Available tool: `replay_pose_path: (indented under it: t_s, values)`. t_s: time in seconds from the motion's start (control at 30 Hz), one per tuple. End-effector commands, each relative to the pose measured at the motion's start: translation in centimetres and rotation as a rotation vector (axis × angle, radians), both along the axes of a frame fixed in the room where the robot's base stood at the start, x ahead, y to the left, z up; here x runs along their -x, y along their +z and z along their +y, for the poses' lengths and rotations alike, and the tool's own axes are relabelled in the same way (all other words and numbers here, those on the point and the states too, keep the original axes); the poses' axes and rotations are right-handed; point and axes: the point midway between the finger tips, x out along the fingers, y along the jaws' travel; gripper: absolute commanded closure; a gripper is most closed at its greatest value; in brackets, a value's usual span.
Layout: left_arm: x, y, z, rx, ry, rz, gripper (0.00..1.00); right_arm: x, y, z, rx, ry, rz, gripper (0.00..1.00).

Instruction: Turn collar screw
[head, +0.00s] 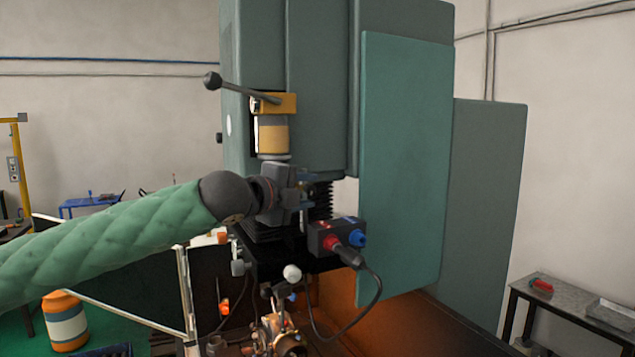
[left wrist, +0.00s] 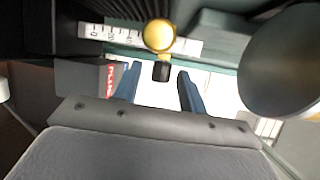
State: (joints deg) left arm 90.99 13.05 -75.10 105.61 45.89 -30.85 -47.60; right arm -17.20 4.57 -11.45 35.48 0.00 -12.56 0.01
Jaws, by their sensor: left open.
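My left gripper (head: 309,187) is at the front of the green machine, below the yellow collar-like part of its spindle head. In the left wrist view its two blue fingers (left wrist: 159,72) are open and apart. A round brass-yellow knob with a short black end (left wrist: 159,38), which may be the collar screw, shows just beyond the fingertips. Its black end points into the gap between them. I cannot tell whether either finger touches it. The screw is not clearly visible in the head view. My right gripper is not in view.
A black lever (head: 240,89) sticks out left from the yellow head (head: 273,135). A box with red and blue plugs (head: 337,238) and a hanging cable is right of and below the gripper. A white scale (left wrist: 97,31) lies behind the knob. A large dark round part (left wrist: 285,60) is at right.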

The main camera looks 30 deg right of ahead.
Motion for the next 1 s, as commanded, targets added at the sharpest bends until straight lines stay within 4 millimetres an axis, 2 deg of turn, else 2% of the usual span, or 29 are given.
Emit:
replay_pose_path:
  t_s: [0.03,0.3,0.67,0.87,1.0]
  values:
    - [-0.2,0.4,-0.7,0.0,0.0,0.001,0.59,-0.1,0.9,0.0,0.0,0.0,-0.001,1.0]
    - [-1.1,-0.1,-3.1,0.002,-0.001,-0.001,0.59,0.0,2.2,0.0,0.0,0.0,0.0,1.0]
    - [-1.2,-0.4,-3.4,0.001,0.0,-0.001,0.59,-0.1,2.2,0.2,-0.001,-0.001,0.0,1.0]
    - [-1.2,-0.4,-3.4,0.001,0.0,-0.001,0.98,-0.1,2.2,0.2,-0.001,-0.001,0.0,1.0]
    - [-1.2,-0.4,-3.4,0.002,0.0,-0.001,1.0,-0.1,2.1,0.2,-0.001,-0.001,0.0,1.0]
